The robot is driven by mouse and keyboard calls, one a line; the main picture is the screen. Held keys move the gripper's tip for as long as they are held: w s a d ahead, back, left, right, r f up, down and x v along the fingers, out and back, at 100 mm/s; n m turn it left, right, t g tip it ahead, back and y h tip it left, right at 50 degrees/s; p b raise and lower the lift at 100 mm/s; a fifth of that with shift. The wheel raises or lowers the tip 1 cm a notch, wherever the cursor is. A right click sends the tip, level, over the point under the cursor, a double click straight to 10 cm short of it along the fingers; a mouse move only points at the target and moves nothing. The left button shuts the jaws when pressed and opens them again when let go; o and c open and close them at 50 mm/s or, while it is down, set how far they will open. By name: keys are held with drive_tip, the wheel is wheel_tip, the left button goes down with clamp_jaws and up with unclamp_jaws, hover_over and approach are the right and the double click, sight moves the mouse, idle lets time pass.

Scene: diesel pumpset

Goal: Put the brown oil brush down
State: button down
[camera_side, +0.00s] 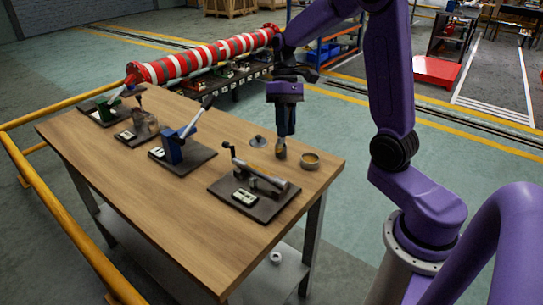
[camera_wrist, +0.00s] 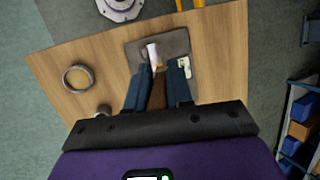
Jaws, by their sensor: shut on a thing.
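My gripper (camera_side: 285,136) is over the back right part of the wooden table, pointing down. It is shut on the brown oil brush (camera_side: 281,152), whose lower end shows below the fingers. In the wrist view my blue fingers (camera_wrist: 158,95) stand on both sides of the brown brush (camera_wrist: 157,98). The brush is upright, close above or touching the table; I cannot tell which. Its upper part is hidden by the fingers.
An open round dish (camera_side: 310,160) stands right of the brush on the table (camera_side: 130,190). A small grey lid-like piece (camera_side: 258,142) lies left. A dark mat (camera_side: 222,187) with a lever device is in front. Several other devices stand farther left.

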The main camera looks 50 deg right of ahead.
drive_tip(key=s+d+h, duration=0.3)
drive_tip(key=d+h, duration=0.1)
drive_tip(key=d, duration=0.4)
drive_tip(key=shift+w+d+f, duration=0.85)
drive_tip(key=shift+w+f, duration=1.35)
drive_tip(key=shift+f, duration=0.1)
drive_tip(key=shift+w+d+f, duration=0.9)
drive_tip(key=shift+w+f, duration=1.25)
drive_tip(key=shift+f, duration=0.1)
drive_tip(key=shift+w+d+f, duration=0.85)
drive_tip(key=shift+w+f, duration=1.35)
drive_tip(key=shift+f, duration=0.1)
drive_tip(key=shift+f, duration=0.15)
drive_tip(key=c, duration=1)
unclamp_jaws()
